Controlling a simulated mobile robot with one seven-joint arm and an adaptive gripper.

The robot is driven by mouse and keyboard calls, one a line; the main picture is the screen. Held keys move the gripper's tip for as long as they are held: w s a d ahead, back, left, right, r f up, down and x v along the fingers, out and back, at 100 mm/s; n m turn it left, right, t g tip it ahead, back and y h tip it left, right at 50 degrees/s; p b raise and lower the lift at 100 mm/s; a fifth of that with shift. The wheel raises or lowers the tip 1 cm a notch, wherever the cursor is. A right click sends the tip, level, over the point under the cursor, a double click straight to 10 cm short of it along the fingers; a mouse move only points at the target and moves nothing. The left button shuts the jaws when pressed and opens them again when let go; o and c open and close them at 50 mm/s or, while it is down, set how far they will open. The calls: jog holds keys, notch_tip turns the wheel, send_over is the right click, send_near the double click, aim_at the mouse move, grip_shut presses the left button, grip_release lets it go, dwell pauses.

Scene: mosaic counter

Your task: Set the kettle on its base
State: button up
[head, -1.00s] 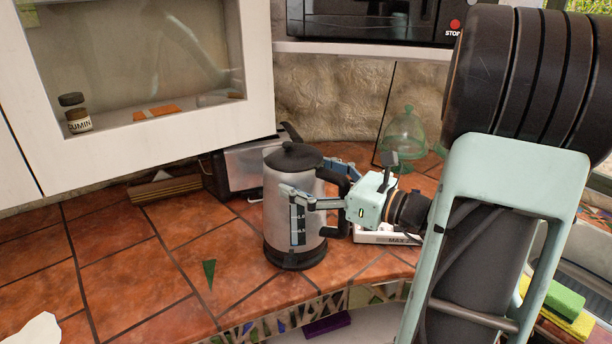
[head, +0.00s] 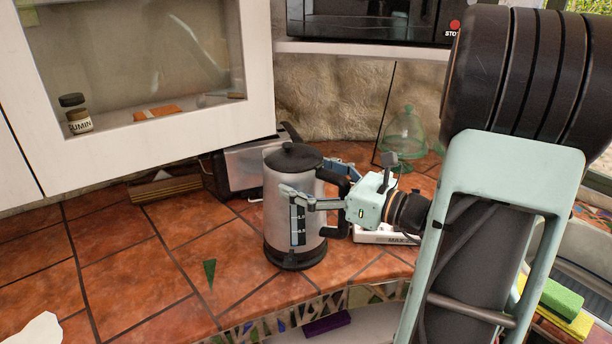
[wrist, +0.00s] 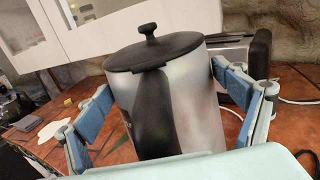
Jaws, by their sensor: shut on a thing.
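The kettle (head: 279,209) is a steel cylinder with a black lid, black handle and a water-level window, and stands upright near the counter's front edge. It also shows in the wrist view (wrist: 190,110), with its handle towards the camera. My gripper (head: 312,183) is shut on the kettle's body from the handle side, one finger on each side. In the wrist view the blue-padded fingers (wrist: 165,95) flank the body. A black ring (head: 294,258) is at the kettle's foot. I cannot tell whether it is a separate base or part of the kettle.
A toaster (head: 243,165) stands behind the kettle. A white item marked MAX (head: 385,237) lies behind my gripper, and a green glass dome (head: 404,137) stands farther back. A cabinet (head: 150,100) overhangs the left. The tiled counter (head: 130,265) is mostly free at left.

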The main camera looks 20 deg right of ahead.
jog(key=shift+f+b, duration=0.45)
jog(key=shift+f, duration=0.05)
dwell(0.5)
jog(key=o, duration=1.8)
jog(key=shift+f, duration=0.1)
jog(key=shift+s+f, duration=0.1)
jog(key=shift+f, duration=0.05)
jog(key=v, duration=1.1)
jog(key=shift+p, duration=0.35)
